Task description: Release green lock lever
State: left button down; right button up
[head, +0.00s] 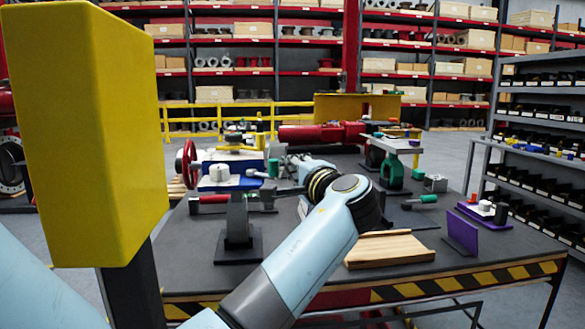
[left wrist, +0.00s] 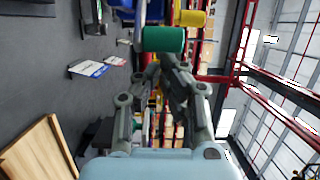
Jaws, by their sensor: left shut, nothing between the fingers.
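A green lever handle (head: 273,168) sticks out to the right on a grey rod beside a blue block with a white cap. In the left wrist view a green cylindrical grip (left wrist: 163,39), seemingly this handle, lies just beyond the fingertips. My left gripper (head: 280,190) is small and dark in the head view, close to the handle, partly merging with parts behind it. In the left wrist view its fingers (left wrist: 167,65) are together and empty. Whether they touch the green grip is unclear. My right gripper is not in view.
A large yellow block (head: 95,130) on a dark post hides the left side. A wooden board (head: 390,249), a green-handled tool (head: 424,199) and a purple stand (head: 460,232) are on the dark table (head: 400,285). A red handwheel (head: 189,164) stands at the left.

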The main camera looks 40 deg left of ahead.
pick_arm(q)
jog(key=shift+s+d+m+t+h+p, duration=0.15)
jog(key=shift+s+m+t+h+p, duration=0.25)
jog(key=shift+m+t+p, duration=0.35)
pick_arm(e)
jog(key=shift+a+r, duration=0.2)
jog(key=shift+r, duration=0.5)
